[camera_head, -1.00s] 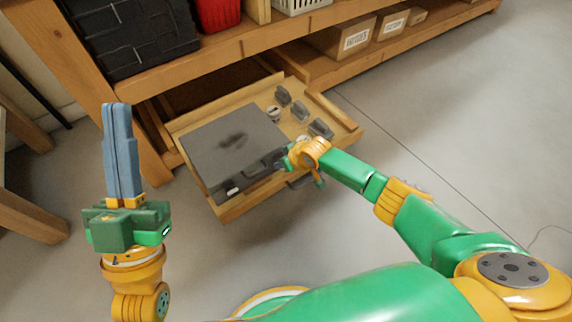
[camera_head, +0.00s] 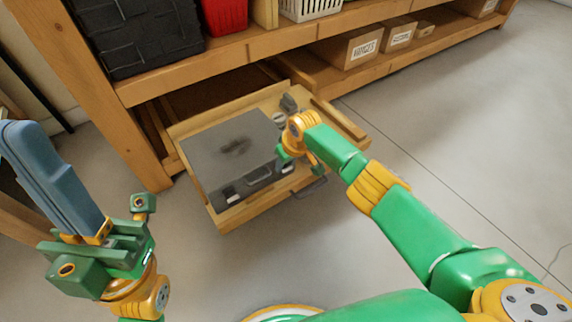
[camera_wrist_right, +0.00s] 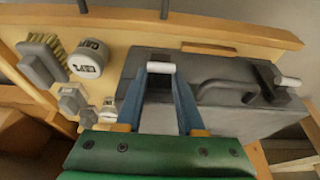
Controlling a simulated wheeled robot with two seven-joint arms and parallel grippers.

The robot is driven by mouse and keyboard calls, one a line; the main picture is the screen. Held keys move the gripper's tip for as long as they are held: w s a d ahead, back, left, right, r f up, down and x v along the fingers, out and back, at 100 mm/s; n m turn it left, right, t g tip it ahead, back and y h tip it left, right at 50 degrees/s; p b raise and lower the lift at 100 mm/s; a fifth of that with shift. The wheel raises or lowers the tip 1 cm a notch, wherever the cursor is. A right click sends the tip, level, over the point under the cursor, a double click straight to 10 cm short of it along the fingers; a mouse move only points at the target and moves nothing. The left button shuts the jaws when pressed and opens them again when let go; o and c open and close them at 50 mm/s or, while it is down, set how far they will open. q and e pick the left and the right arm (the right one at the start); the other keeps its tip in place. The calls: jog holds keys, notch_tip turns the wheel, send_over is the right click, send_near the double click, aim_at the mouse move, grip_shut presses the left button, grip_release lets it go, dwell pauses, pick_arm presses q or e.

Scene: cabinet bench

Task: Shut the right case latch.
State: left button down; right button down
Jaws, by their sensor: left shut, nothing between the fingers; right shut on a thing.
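The grey case (camera_head: 215,150) lies closed in the pulled-out wooden drawer, its front towards me. Its right latch (camera_head: 287,169) shows a pale end at the right front, partly hidden by my right gripper (camera_head: 283,154). In the right wrist view, my right gripper (camera_wrist_right: 160,72) is shut on the right latch (camera_wrist_right: 160,66), its blue fingers on either side of the pale end. The exact latch angle is hard to tell. The left latch (camera_head: 231,195) has a pale tip too. My left gripper (camera_head: 18,138) is shut and empty, away from the case.
The drawer (camera_head: 225,217) holds a round labelled tin (camera_wrist_right: 88,60), a brush (camera_wrist_right: 42,58) and small grey blocks (camera_wrist_right: 73,98) beside the case. The case handle (camera_head: 258,176) lies between the latches. Shelves with boxes (camera_head: 352,47) stand behind. Floor at right is clear.

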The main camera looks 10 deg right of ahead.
dwell(0.3)
jog(key=shift+c, duration=2.3)
grip_release()
jog(key=shift+f, duration=0.1)
